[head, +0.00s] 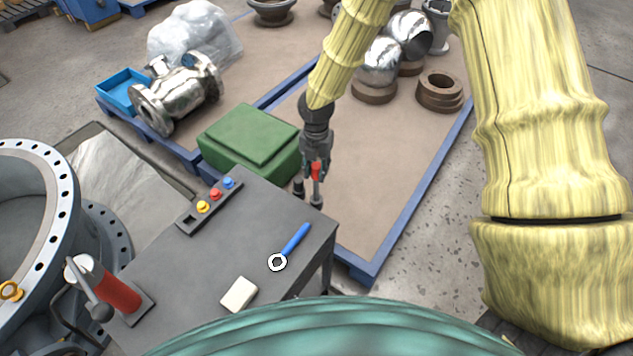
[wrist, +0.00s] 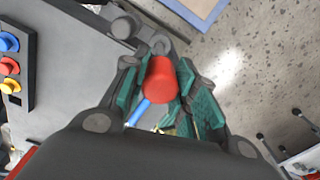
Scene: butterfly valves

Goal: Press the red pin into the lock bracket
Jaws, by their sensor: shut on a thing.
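The red pin (wrist: 160,80) is between the green-padded fingers of my gripper (wrist: 158,88) in the wrist view, its round red head facing the camera. In the head view my gripper (head: 316,160) points down at the far right corner of the grey table, with the red pin (head: 315,172) low between its fingers. A dark grey upright piece (head: 299,188) stands at that corner, just left of the pin, and looks like part of the lock bracket. Grey rounded parts (wrist: 122,27) show beyond the pin in the wrist view. Whether the pin's lower end is in a hole is hidden.
A strip with yellow, red and blue knobs (head: 203,207) lies along the table's far left edge. A blue-handled tool (head: 295,240) and a cream block (head: 239,294) lie nearer. A green box (head: 249,140) stands just beyond the table. A red cylinder (head: 119,292) stands at the left.

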